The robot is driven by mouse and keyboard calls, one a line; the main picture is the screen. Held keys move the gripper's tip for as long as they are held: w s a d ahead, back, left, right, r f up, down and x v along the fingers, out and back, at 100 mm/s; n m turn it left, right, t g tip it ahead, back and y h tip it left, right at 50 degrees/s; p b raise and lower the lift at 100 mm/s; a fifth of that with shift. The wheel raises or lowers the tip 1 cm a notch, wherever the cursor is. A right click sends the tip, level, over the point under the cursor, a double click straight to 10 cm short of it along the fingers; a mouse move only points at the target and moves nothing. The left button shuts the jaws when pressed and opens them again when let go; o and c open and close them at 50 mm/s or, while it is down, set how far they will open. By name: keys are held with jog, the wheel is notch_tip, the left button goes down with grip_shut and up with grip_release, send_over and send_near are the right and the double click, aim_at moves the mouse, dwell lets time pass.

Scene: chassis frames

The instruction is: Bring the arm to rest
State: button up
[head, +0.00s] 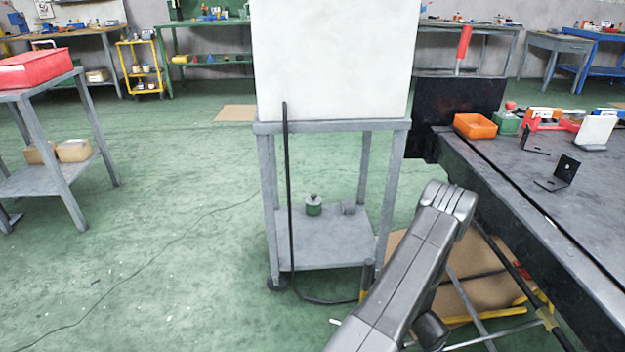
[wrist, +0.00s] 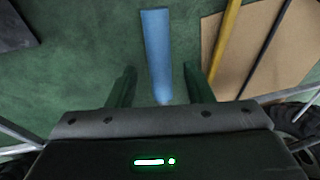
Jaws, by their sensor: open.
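My arm (head: 415,265) reaches up from the bottom of the head view, in front of the floor between the grey cart and the dark bench. My gripper (wrist: 162,76) shows in the wrist view with two dark fingers spread apart, so it is open. No object touches either finger. It points down toward the green floor, and a blue strip (wrist: 156,45) shows between the fingers, apart from both. My gripper cannot be made out in the head view.
A grey cart (head: 330,245) carrying a large white box (head: 335,60) stands close ahead. The dark bench (head: 500,185) is at the right, with an orange bin (head: 475,126) and black brackets on it. Brown cardboard (wrist: 255,60) lies low at the right. Open floor is at left.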

jog(key=shift+x, duration=1.15)
jog(key=shift+w+d+r+b, duration=0.1)
jog(key=shift+b, duration=0.35)
jog(key=shift+y, duration=0.5)
jog(key=b+v, duration=0.1)
jog(key=v, duration=0.1)
jog(key=b+v, duration=0.2)
jog(key=shift+w, duration=0.5)
jog(key=s+r+y+p, duration=0.2)
jog(key=r+p, duration=0.3)
jog(key=r, duration=1.5)
jog(key=shift+s+r+p, duration=0.3)
jog(key=shift+s, duration=0.25)
